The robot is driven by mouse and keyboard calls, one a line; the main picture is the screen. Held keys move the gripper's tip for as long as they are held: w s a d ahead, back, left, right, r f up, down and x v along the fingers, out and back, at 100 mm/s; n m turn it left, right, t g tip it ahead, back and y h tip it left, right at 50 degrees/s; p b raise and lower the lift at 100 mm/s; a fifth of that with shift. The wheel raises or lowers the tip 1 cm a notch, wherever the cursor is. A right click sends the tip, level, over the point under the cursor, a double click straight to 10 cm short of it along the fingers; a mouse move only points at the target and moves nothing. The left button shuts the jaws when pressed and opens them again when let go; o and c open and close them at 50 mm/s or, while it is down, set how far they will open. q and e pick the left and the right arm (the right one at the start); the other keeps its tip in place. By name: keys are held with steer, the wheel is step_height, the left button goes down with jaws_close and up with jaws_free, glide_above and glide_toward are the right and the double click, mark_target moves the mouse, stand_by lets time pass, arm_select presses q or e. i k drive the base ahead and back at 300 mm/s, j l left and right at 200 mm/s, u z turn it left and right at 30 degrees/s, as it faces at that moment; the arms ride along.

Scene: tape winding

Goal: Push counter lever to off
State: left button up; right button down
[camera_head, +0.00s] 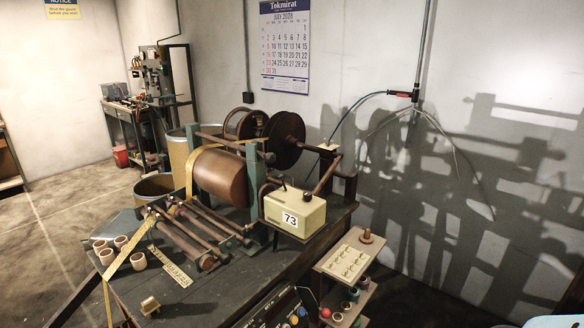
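A cream counter box (296,214) showing the number 73 sits at the right end of the dark workbench, in front of the winding machine. A small dark knob or short lever (307,196) sits on top of it, with a second small dark piece near its back left edge. A longer brown arm (326,176) slants up behind the box toward a pale block. I cannot tell for sure which part is the counter lever or whether it stands at off. Neither gripper shows in the head view.
The winding machine has a large brown drum (221,177) and dark discs (286,139). The workbench (215,294) holds small cups (121,242) and a yellow tape strip. A small shelf (350,257) with pegs and coloured spools stands right of the bench. Floor is open at left.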

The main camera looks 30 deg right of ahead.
mark_target(281, 177)
steer(key=i+l, duration=0.15)
steer(key=l, duration=0.2)
steer(key=i+l, duration=0.1)
steer(key=l, duration=0.25)
steer(key=i+l, duration=0.15)
steer(key=l, duration=0.2)
steer(key=i+l, duration=0.15)
steer(key=l, duration=0.2)
steer(key=i+l, duration=0.15)
steer(key=l, duration=0.2)
